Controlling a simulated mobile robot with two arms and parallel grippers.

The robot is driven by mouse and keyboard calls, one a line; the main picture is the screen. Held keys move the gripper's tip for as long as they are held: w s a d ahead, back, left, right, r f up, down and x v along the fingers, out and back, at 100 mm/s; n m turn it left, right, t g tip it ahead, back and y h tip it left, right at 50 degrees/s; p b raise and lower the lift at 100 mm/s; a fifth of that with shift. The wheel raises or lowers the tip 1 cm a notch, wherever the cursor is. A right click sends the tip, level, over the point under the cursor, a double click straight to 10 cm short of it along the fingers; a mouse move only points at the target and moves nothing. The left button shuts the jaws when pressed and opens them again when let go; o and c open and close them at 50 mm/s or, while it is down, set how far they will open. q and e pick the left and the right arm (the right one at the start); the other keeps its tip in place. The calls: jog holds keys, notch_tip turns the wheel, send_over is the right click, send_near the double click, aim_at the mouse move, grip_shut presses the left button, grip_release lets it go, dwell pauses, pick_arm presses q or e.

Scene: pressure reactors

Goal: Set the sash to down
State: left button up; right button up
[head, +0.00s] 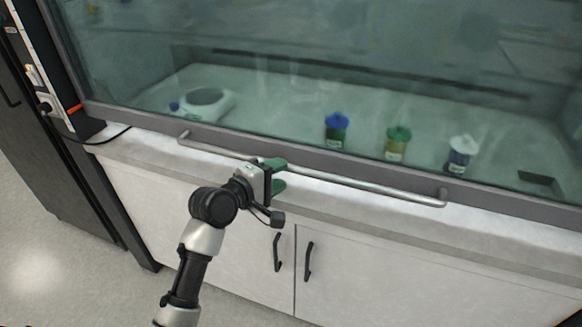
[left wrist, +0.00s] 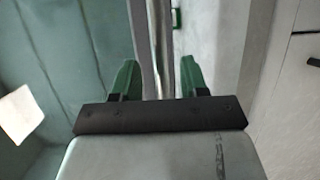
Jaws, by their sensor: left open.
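The sash is a large glass pane in a grey frame; its bottom rail (head: 350,166) shows close above the white counter's front edge. A long silver handle bar (head: 370,188) runs along the front of this rail. My left gripper (head: 280,175) is open at the middle of the bar. In the left wrist view, its green fingers (left wrist: 158,78) are spread, with the handle bar (left wrist: 163,40) running between them. They are not closed on it. Whether either finger touches the bar I cannot tell. My right gripper is not in view.
Behind the glass are blue-lidded (head: 336,129), green-lidded (head: 398,142) and white-lidded (head: 461,153) containers, and a white round device (head: 205,101). Below the counter (head: 500,234) are cabinet doors with black handles (head: 308,262). Floor (head: 60,240) is clear at the left.

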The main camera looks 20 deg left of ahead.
aim_at(288, 171)
pick_arm(q)
jog(key=shift+x, duration=2.1)
jog(key=shift+c, duration=0.4)
grip_shut()
